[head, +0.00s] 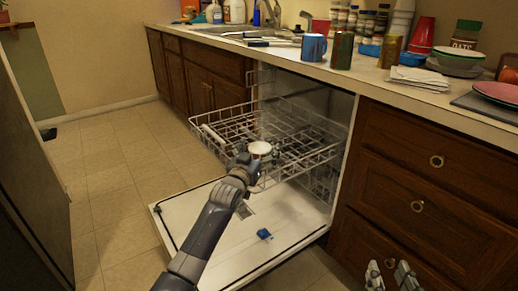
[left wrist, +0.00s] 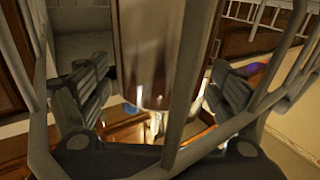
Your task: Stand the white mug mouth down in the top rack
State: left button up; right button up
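The white mug (head: 260,148) is in the pulled-out top rack (head: 312,162), near its front, with a pale round end facing up. I cannot tell for sure whether that end is base or mouth. My left gripper (head: 243,163) is low beside the mug on its near side. My right gripper (head: 390,277) is open and empty at the lower right.
The dishwasher door (head: 190,222) lies open below the rack, with a small blue item (head: 264,234) on it. The counter above holds a blue mug (head: 314,47), cans, red cups (head: 423,33) and stacked bowls (head: 458,61).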

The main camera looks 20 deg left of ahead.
aim_at(260, 159)
pick_arm(q)
jog(key=shift+s+d+f+g, duration=0.1)
jog(key=shift+s+f+g, duration=0.05)
jog(key=shift+f, duration=0.6)
jog(key=shift+s+d+f+g, duration=0.1)
jog(key=shift+f+g, duration=0.05)
jog(key=shift+f, duration=0.6)
jog(key=shift+s+f, duration=0.1)
jog(key=shift+s, duration=0.45)
jog(key=s+a+r, duration=0.1)
jog(key=s+r, duration=0.1)
jog(key=s, duration=0.8)
jog(key=shift+s+a+r, duration=0.15)
jog(key=shift+s+r, duration=0.1)
